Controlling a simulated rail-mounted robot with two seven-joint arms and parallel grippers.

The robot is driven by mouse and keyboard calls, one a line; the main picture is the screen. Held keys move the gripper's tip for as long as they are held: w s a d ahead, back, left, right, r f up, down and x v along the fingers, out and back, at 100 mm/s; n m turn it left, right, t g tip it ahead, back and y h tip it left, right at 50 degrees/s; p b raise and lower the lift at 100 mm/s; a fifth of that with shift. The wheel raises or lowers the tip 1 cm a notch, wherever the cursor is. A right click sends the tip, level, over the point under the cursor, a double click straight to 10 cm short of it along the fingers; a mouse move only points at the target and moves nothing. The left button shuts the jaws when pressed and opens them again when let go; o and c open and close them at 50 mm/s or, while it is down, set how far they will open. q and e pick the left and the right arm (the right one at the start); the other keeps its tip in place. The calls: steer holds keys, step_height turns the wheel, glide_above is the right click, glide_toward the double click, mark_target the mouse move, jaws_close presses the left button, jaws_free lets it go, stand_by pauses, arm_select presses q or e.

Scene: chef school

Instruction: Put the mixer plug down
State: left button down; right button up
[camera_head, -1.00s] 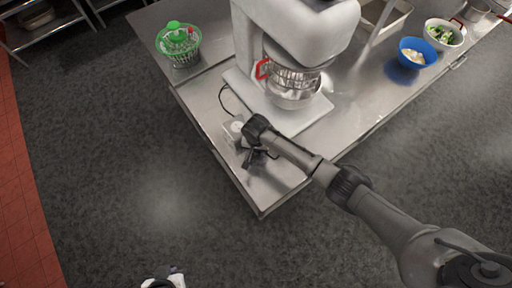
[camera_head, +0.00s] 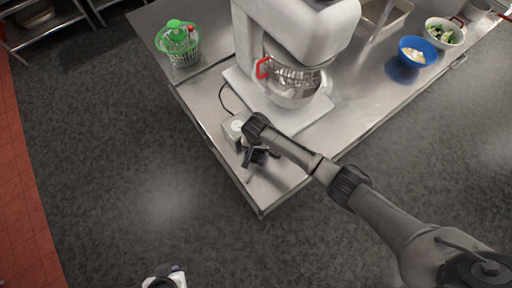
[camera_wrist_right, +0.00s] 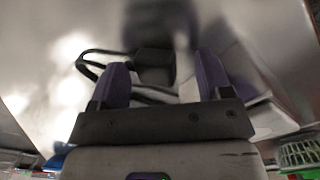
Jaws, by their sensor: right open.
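The mixer plug (camera_wrist_right: 155,66) is a black block with a dark cable, seen in the right wrist view beyond and between my right gripper's two purple fingers (camera_wrist_right: 162,82). It appears to lie at the metal table top, with gaps to both fingers. In the head view my right gripper (camera_head: 258,161) is over the table's near corner, its wrist hiding part of the view, and the plug is hard to tell apart from it. The white mixer (camera_head: 300,35) stands behind, its cord running down. My left gripper (camera_head: 165,278) shows only partly at the bottom edge, over the floor.
A small white box (camera_head: 234,128) sits on the table beside my right wrist. A green salad spinner (camera_head: 180,44) stands at the back left. A blue bowl (camera_head: 413,58) and a white bowl (camera_head: 444,33) stand at the right. The table's near corner (camera_head: 261,212) is bare.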

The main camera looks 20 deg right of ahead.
step_height(320, 180, up, 12)
steer(key=shift+r+p, duration=0.15)
steer(key=shift+p, duration=0.25)
steer(key=s+a+f+n+t+y, duration=0.1)
steer(key=s+f+n, duration=0.1)
steer(key=s, duration=0.5)
steer(key=s+f+n+y, duration=0.1)
steer(key=s+f+n, duration=0.2)
steer(key=s, duration=0.4)
steer(key=s+d+r+n+t+h, duration=0.1)
steer(key=s+d+r, duration=0.1)
steer(key=s, duration=0.6)
steer(key=s+d+r+n+t, duration=0.1)
steer(key=s+d+r+n, duration=0.1)
steer(key=s+d, duration=0.3)
steer(key=s, duration=0.3)
steer(key=shift+s+d+r+t+h, duration=0.15)
steer(key=shift+d+t+h, duration=0.15)
steer(key=shift+h, duration=0.1)
